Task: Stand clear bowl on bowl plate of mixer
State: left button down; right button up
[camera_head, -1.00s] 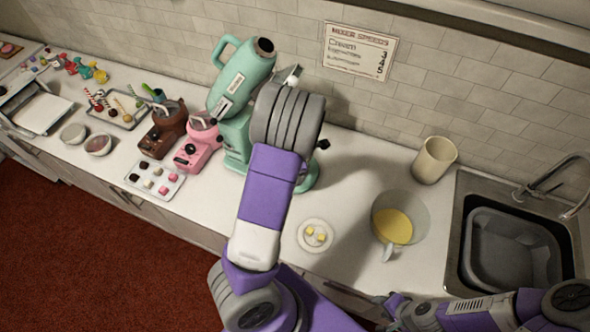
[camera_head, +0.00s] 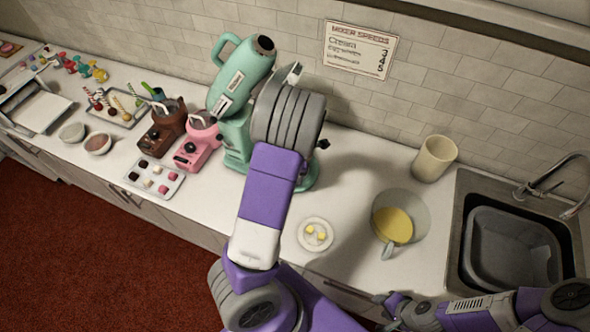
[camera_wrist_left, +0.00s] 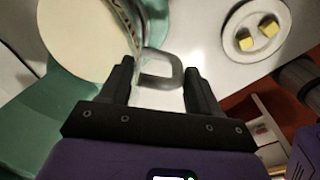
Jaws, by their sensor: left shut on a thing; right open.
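My left gripper (camera_wrist_left: 158,70) is shut on the handle of a clear bowl (camera_wrist_left: 138,36), whose thin wall shows only in part in the left wrist view. The bowl's wall overlaps a round cream bowl plate (camera_wrist_left: 75,40) on the green mixer's base. I cannot tell whether bowl and plate touch. In the head view the green mixer (camera_head: 240,80) stands against the wall, and my left arm hides the held bowl and gripper. My right gripper (camera_head: 383,308) is open at the counter's front edge.
A clear jug with yellow contents (camera_head: 400,215), a cream canister (camera_head: 434,158) and a sink (camera_head: 512,250) are on the right. A small plate with yellow cubes (camera_head: 315,234) lies right of my left arm. Pink (camera_head: 198,142) and brown machines (camera_head: 166,128) stand left.

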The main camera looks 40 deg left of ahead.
pick_arm(q)
jog(key=shift+f, duration=0.2)
jog(key=shift+c, duration=0.8)
grip_release()
jog(key=r, duration=0.2)
jog(key=r+p, duration=0.1)
jog(key=r, duration=0.4)
jog(key=shift+s+d+r+p, duration=0.25)
jog(key=shift+d+r+p, duration=0.05)
jog(key=shift+p, duration=0.05)
